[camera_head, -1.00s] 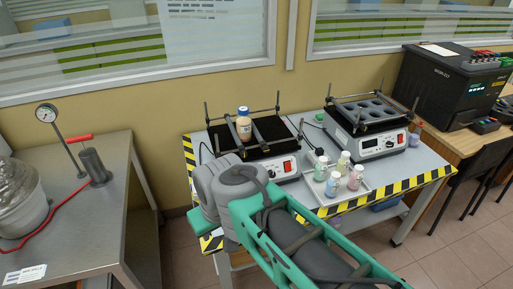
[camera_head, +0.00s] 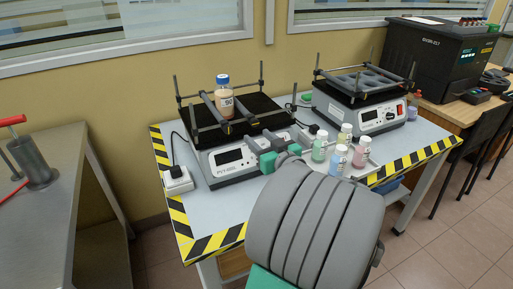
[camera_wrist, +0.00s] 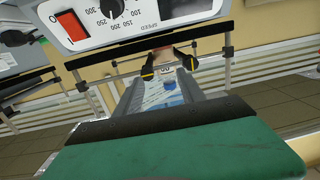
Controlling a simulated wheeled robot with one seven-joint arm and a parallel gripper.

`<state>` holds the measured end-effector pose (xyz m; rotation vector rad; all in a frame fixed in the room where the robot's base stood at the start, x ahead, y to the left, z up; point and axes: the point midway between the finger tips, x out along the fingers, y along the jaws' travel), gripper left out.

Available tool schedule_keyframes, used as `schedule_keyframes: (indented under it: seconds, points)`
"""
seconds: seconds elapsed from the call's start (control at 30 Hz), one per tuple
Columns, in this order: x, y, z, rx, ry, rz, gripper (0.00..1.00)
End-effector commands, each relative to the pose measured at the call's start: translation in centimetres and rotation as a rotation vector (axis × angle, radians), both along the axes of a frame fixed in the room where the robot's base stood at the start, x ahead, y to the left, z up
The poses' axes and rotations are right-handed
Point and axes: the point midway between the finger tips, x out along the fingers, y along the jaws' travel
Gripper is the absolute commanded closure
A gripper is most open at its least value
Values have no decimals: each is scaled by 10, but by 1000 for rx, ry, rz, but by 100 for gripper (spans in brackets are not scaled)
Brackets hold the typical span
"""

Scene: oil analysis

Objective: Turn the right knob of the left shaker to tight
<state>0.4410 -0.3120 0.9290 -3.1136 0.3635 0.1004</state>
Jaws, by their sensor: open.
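The left shaker (camera_head: 228,166) stands on the table, with a black platform inside a rod frame. A brown bottle with a blue cap (camera_head: 223,97) stands upright between two dark bars on it. The right knob is not clearly distinguishable in the head view. My gripper (camera_head: 268,151) is open at the right part of the shaker's front, hiding the controls there. In the wrist view, which looks upside down, my gripper (camera_wrist: 168,70) points towards the bottle. The shaker's speed dial (camera_wrist: 112,8) and red switch (camera_wrist: 72,24) are above it. Contact cannot be told.
A second shaker (camera_head: 362,105) stands to the right. Several small bottles (camera_head: 338,160) are in a tray close to my gripper. A power plug box (camera_head: 177,181) is left of the left shaker. The table's front edge has yellow-black tape (camera_head: 217,240).

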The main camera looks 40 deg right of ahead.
Motion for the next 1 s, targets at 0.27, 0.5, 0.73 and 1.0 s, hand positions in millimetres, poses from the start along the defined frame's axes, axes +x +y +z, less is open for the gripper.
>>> schedule_keyframes:
  seconds: [0.27, 0.5, 0.73, 1.0]
  points:
    - [11, -27, 7, -15, -66, -49, 53]
    - [52, -40, 6, -13, -64, -51, 53]
    - [60, -43, 6, -14, -64, -54, 53]
    - [60, -43, 6, -13, -63, -54, 66]
